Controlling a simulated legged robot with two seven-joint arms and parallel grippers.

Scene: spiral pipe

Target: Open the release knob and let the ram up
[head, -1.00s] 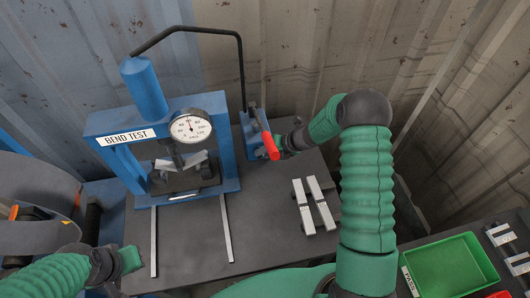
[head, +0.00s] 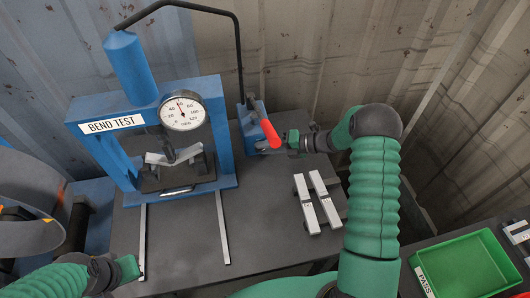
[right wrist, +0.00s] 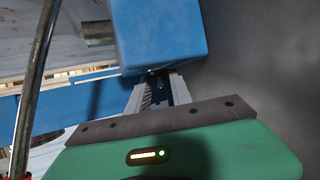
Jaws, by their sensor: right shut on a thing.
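The blue pump block (head: 257,128) with its red-gripped lever (head: 263,123) stands right of the blue press frame (head: 226,150). My right gripper (head: 284,145) is at the block's right side. In the right wrist view its fingers (right wrist: 160,88) are shut on a small dark part just below the blue block (right wrist: 165,35). That part sits where the release knob would be, but it is mostly hidden. The ram shows only partly behind the dial gauge (head: 182,111), above a bent metal strip (head: 174,155). My left gripper (head: 130,268) hovers at lower left, its jaws unclear.
Two thin rails (head: 223,228) run forward from the press. A green PASS tray (head: 465,268) is at lower right. A black hose (head: 237,60) arches from cylinder to pump.

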